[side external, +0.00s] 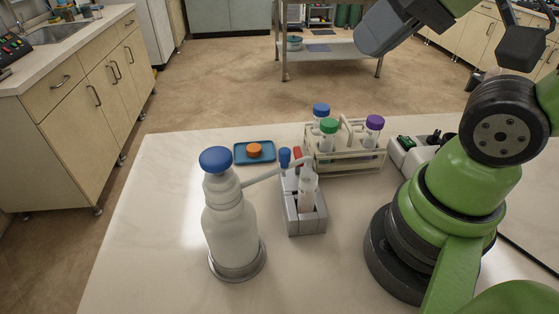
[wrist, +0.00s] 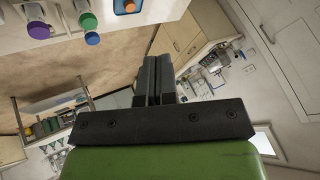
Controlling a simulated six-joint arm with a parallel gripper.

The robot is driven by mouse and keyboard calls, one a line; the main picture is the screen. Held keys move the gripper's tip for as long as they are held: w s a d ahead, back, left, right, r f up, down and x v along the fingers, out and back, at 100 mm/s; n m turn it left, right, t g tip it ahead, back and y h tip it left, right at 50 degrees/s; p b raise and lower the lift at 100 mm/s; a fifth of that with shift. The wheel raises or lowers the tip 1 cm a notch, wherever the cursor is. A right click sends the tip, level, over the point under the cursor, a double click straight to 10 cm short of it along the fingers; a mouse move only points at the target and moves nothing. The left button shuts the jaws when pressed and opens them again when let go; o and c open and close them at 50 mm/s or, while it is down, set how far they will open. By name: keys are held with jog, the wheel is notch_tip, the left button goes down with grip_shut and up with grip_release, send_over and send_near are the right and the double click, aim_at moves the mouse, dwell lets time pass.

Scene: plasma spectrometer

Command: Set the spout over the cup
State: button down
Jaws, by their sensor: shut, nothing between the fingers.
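A white pump bottle (side external: 231,226) with a blue knob (side external: 215,160) stands upright on a round base on the worktop. Its thin spout (side external: 268,176) points right, toward a grey block (side external: 305,223). A small whitish cup (side external: 307,195) stands in the block. The spout's end shows above the cup in the picture, but I cannot tell whether it is exactly over it. My gripper (wrist: 157,62) is shut and empty in the wrist view, apart from the bottle and cup. I cannot make out its fingertips in the side external view.
A cream rack (side external: 350,163) holds blue-, green- and purple-capped tubes behind the block. A blue tray (side external: 240,155) with an orange cap (side external: 254,149) lies behind the bottle. Blue and red-topped items stand by the block. The worktop's front left is clear.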

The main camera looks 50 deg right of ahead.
jog(key=c, duration=1.3)
grip_release()
jog(key=shift+w+a, duration=0.1)
jog(key=shift+w, duration=0.05)
jog(key=shift+o, duration=1.1)
jog(key=w+a+n+g, duration=0.1)
jog(key=n, duration=0.1)
jog(key=w+a+f+n+g, duration=0.1)
jog(key=w+g, duration=0.1)
jog(key=shift+a+n, duration=0.15)
jog(key=shift+n, duration=0.25)
jog(key=n+g+h, duration=0.2)
jog(key=n+g, duration=0.2)
jog(key=n, duration=0.1)
send_over(284, 151)
notch_tip(284, 151, down, 4)
jog(key=shift+r, duration=0.1)
notch_tip(284, 151, down, 10)
jog(key=shift+f, duration=0.1)
grip_shut()
